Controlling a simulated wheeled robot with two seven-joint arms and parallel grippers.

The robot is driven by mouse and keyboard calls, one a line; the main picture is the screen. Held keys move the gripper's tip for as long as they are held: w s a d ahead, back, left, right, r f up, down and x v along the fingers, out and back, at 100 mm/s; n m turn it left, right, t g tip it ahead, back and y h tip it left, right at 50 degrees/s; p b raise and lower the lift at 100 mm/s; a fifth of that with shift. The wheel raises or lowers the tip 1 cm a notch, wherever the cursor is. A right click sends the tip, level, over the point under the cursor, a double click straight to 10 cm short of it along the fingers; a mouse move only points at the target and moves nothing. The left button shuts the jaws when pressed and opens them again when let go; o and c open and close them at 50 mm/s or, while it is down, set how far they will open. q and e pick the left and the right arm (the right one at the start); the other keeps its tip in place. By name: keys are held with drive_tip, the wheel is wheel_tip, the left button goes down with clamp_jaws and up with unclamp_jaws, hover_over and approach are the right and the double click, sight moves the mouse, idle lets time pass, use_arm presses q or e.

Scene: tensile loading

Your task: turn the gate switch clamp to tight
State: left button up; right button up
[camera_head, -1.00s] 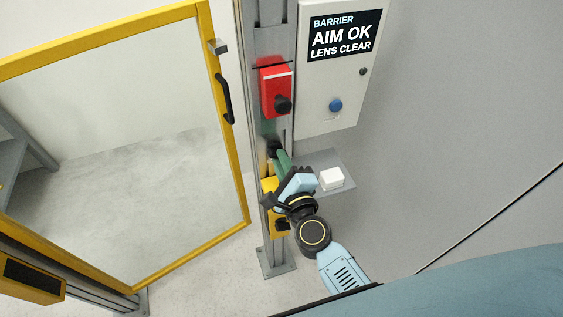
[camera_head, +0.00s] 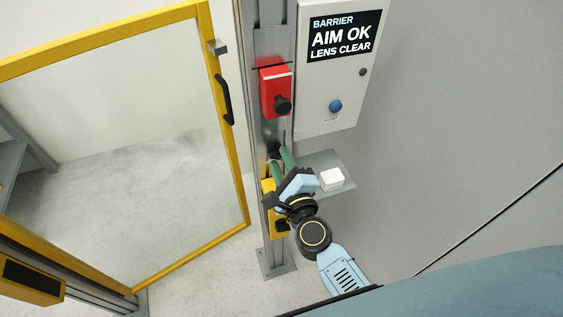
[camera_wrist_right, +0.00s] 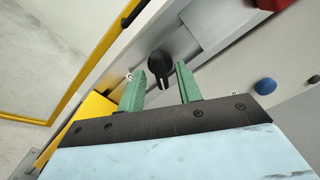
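A black knob (camera_head: 273,150), which I take for the gate switch clamp, sits on the grey post below a red box. In the right wrist view the knob (camera_wrist_right: 160,65) has a raised grip bar and a small pale mark. My right gripper (camera_head: 279,156) is just below it in the head view, its two green fingers apart. In the right wrist view the knob is ahead of the gap between the fingers (camera_wrist_right: 161,77); I see no contact. Small letters beside the knob are partly hidden by the fingers. My left gripper is not in view.
The red box (camera_head: 271,82) with its own black knob is above. A yellow box (camera_head: 267,187) is below, partly behind my gripper. A shelf (camera_head: 340,160) with a white block (camera_head: 332,179) is to the right. The yellow-framed gate (camera_head: 236,165) stands left.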

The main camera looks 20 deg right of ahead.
drive_tip(key=shift+s, duration=0.1)
